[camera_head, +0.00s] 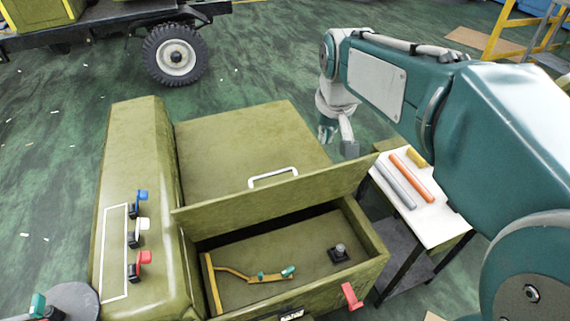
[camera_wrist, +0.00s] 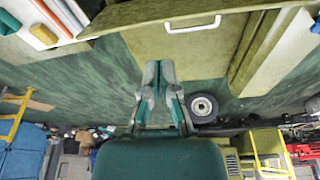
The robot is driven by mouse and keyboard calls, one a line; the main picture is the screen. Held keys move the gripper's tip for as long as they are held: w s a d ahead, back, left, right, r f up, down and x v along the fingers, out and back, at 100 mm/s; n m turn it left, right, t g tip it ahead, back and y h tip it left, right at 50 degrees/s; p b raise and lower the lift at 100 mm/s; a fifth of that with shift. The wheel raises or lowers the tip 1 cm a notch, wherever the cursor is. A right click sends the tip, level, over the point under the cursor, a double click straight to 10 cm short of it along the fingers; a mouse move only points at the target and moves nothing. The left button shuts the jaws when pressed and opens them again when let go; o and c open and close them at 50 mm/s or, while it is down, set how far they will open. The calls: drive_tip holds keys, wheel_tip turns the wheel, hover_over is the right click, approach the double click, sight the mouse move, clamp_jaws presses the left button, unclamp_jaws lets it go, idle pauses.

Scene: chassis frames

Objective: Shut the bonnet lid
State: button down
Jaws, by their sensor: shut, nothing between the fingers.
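The olive bonnet lid (camera_head: 270,200) appears to be the long panel standing raised and tilted over an open compartment (camera_head: 265,262). A white bar handle (camera_head: 272,177) shows just above its upper edge; which panel it is fixed to is unclear. The handle also shows in the wrist view (camera_wrist: 192,25). My gripper (camera_head: 337,138) is beyond the raised panel, near the far right corner of the olive body. It points down and touches nothing that I can see.
Blue, white and red switches (camera_head: 140,228) stand on the left. A white side table (camera_head: 435,222) with coloured rods stands at right, under my arm.

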drive_tip(key=w+a+f+g, duration=0.1)
drive_tip(key=w+a+f, duration=0.1)
drive_tip(key=w, duration=0.3)
drive_tip(key=w+a+f, duration=0.1)
drive_tip(key=w+f, duration=0.2)
drive_tip(key=w, duration=0.2)
drive_tip(key=n+g, duration=0.2)
hover_over(287, 170)
drive_tip(key=a, duration=0.1)
wheel_tip(287, 170, down, 8)
drive_tip(key=shift+s+d+f, duration=0.15)
drive_tip(key=shift+s+f, duration=0.3)
drive_tip(key=shift+f, duration=1.4)
drive_tip(key=shift+s+d+f, duration=0.1)
drive_tip(key=shift+s+f, duration=0.3)
drive_tip(key=shift+f, duration=1.45)
drive_tip(key=shift+s+d+f, duration=0.15)
drive_tip(key=shift+s+f, duration=0.3)
drive_tip(key=shift+f, duration=1.4)
drive_tip(key=shift+s, duration=0.1)
